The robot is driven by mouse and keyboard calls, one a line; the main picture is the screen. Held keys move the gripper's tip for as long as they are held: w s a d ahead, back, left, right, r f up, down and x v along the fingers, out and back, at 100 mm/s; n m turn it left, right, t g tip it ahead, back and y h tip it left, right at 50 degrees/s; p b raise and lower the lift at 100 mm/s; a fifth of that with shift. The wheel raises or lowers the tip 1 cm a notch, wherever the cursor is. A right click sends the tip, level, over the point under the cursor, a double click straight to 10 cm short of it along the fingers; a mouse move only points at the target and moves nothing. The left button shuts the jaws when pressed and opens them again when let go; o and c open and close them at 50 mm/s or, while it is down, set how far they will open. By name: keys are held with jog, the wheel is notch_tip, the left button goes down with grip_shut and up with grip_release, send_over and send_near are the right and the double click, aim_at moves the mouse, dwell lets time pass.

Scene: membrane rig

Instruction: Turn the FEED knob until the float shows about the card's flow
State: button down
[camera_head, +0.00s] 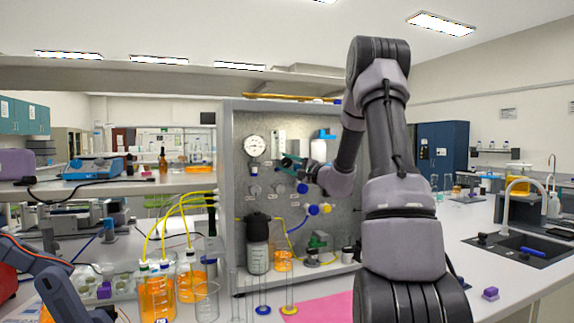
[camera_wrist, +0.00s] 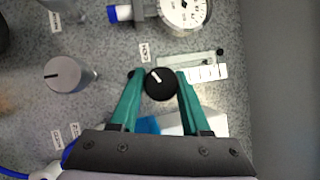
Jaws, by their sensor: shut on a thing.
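My gripper (camera_wrist: 159,77) has its two green fingers shut on a small round black knob (camera_wrist: 160,85) with a white pointer line. I take it for the FEED knob, but its label is too small to read. In the wrist view a clear flow tube (camera_wrist: 185,59) lies just beyond the knob. A small dark spot shows near its right end; I cannot tell the float's reading. A white card or scale (camera_wrist: 209,73) sits beside the tube, its figures unreadable. In the head view my gripper (camera_head: 284,163) is at the panel (camera_head: 236,190), below the flow tube (camera_head: 278,146).
A round dial gauge (camera_wrist: 185,12) is above the tube. A larger grey knob (camera_wrist: 66,75) stands left of my fingers. Below the panel's knobs stand a dark-lidded vessel (camera_head: 257,245) and a small beaker (camera_head: 283,260). Beakers with yellow tubes (camera_head: 157,293) are at the left.

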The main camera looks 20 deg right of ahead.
jog(key=m+t, duration=0.1)
jog(key=m, duration=0.2)
jog(key=m+t+h, duration=0.1)
jog(key=m, duration=0.1)
jog(key=shift+m+t+h, duration=0.3)
jog(key=shift+m, duration=0.1)
jog(key=m+t+h, duration=0.1)
jog(key=m+h, duration=0.1)
jog(key=m, duration=0.1)
jog(key=m+t+h, duration=0.1)
jog(key=m+h, duration=0.1)
jog(key=m, duration=0.2)
jog(key=shift+t, duration=0.3)
jog(key=shift+d+m, duration=0.1)
jog(key=shift+m, duration=0.3)
jog(key=shift+c, duration=2.1)
grip_release()
jog(key=v, duration=1.1)
